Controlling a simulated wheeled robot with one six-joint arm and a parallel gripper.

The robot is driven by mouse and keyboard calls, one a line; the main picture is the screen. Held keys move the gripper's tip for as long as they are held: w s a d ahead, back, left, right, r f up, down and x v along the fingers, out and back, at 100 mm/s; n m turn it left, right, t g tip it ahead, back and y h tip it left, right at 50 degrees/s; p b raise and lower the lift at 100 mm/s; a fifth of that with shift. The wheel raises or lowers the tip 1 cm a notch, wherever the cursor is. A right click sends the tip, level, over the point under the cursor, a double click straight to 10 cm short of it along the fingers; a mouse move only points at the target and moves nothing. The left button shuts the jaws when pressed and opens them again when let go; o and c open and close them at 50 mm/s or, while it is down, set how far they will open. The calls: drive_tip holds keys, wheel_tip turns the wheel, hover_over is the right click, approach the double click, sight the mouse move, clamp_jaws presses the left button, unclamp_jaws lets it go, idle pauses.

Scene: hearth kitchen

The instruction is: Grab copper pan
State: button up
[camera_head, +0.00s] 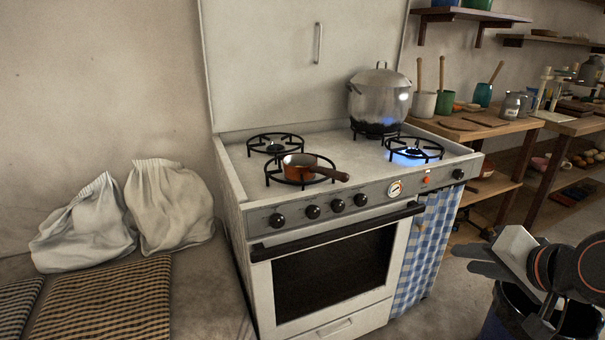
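The copper pan (300,162) is small, with an orange-brown outside and a pale inside. It sits upright on the front left burner of the white stove (340,185). Its brown handle (329,173) points right and toward the front edge. My gripper (503,291) is at the lower right, beyond the stove's right side and well away from the pan. Its grey fingers look apart, with nothing seen between them. Part of my arm is cut off by the right edge.
A lidded metal pot (379,100) stands on the back right burner. A blue flame burns at the front right burner (414,152). The raised stove lid (303,60) stands behind. A dark bin (497,318) is below my gripper. A wooden bench (480,125) holds jars at right.

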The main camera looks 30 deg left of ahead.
drive_tip(key=w+a+r+m+t+y, duration=0.1)
drive_tip(key=w+a+r+m, duration=0.1)
drive_tip(key=a, duration=0.5)
drive_tip(key=w+a+r+m+y, duration=0.1)
drive_tip(key=a+r+y, duration=0.15)
drive_tip(key=a, duration=0.35)
drive_tip(key=m+t, duration=0.3)
drive_tip(key=m, duration=0.3)
approach(330, 173)
drive_tip(key=x, duration=0.6)
drive_tip(key=shift+w+d+f, duration=0.15)
drive_tip(key=shift+w+f, duration=0.05)
drive_tip(key=shift+f, duration=0.2)
drive_tip(key=shift+x, duration=2.75)
drive_tip(key=shift+r, duration=0.15)
clamp_jaws()
